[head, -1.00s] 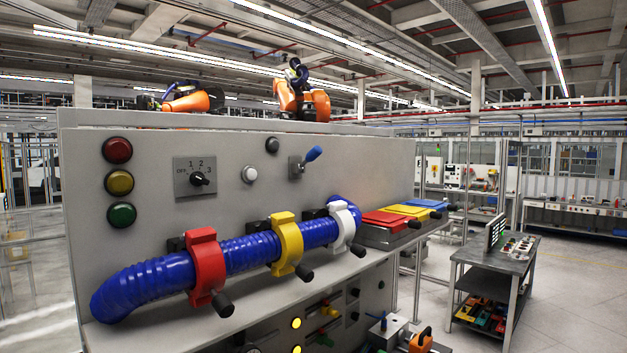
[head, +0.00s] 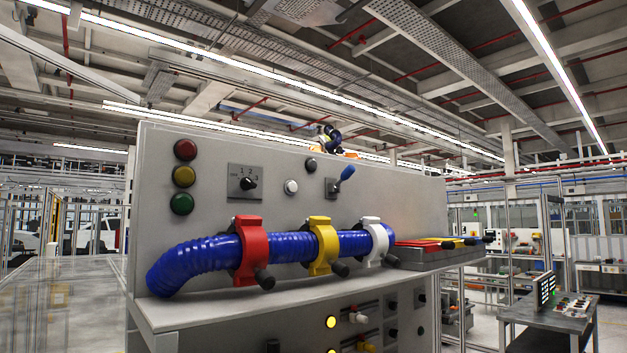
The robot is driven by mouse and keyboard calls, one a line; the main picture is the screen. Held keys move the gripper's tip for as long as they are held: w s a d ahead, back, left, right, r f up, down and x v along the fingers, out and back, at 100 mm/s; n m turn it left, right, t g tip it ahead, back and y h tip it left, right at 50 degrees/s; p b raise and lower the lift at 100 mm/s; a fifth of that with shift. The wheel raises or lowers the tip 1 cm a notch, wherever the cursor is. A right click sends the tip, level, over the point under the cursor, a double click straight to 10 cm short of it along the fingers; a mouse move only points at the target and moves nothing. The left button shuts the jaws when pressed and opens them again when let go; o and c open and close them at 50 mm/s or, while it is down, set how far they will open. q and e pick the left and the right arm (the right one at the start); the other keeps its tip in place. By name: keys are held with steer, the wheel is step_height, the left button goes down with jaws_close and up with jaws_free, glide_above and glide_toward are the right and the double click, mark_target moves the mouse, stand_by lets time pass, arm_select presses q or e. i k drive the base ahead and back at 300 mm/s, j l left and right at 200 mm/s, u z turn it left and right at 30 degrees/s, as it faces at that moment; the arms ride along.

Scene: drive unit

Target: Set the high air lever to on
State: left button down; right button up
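The grey drive unit panel (head: 410,205) stands in front of me. A lever with a blue handle (head: 346,173) sits high on the panel, right of the middle, on a small grey plate (head: 332,187). Its handle tilts up and to the right. I see no on or off label by it that I can read. Neither of my grippers is in view.
A blue ribbed hose (head: 200,262) with red (head: 250,248), yellow (head: 322,243) and white clamps (head: 373,235) lies on the ledge below the lever. A dial (head: 248,184) and round lamps are to the left.

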mark_target(347, 171)
steer(key=l+u, duration=0.2)
steer(key=u, duration=0.2)
steer(key=i+l+u, duration=0.1)
steer(key=l+u, duration=0.15)
steer(key=u, duration=0.15)
steer(key=l+u, duration=0.2)
steer(key=u, duration=0.25)
steer(key=l+u, duration=0.25)
steer(key=u, duration=0.15)
steer(key=k+l+u, duration=0.1)
steer(key=u, duration=0.3)
